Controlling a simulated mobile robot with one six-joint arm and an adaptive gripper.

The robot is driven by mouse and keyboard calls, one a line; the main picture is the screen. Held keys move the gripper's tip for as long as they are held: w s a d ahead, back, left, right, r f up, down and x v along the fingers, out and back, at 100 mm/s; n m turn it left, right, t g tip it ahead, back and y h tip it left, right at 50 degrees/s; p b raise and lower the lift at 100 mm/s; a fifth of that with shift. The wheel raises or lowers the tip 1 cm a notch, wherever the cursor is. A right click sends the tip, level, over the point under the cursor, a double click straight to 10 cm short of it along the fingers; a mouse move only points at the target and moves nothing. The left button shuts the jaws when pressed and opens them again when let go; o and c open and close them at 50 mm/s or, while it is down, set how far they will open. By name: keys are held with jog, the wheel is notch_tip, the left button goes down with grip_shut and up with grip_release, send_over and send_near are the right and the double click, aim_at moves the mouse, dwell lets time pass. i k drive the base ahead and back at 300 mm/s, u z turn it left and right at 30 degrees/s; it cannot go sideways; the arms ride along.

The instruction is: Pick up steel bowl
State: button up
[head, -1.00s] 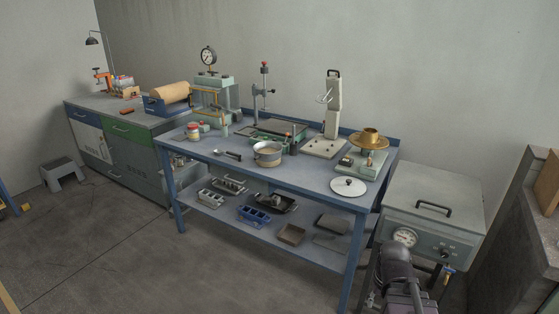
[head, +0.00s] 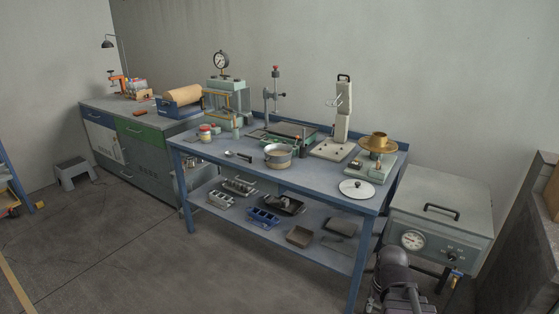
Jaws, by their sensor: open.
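The steel bowl (head: 278,157) stands upright on the blue workbench (head: 232,173), near its middle front, in the head view. It is round and shiny outside, with a tan-looking inside. A dark spoon or ladle (head: 240,156) lies to its left. Dark rounded parts at the bottom right edge look like my own arm, far from the bowl. My gripper's fingers cannot be made out in this view. Nothing is touching the bowl from my side.
A white lid (head: 357,189) lies at the right front. A grey oven (head: 440,205) stands right of the bench. Floor in front is clear.

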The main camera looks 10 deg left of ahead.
aim_at(276, 159)
jog(key=u, duration=0.05)
jog(key=i, duration=0.95)
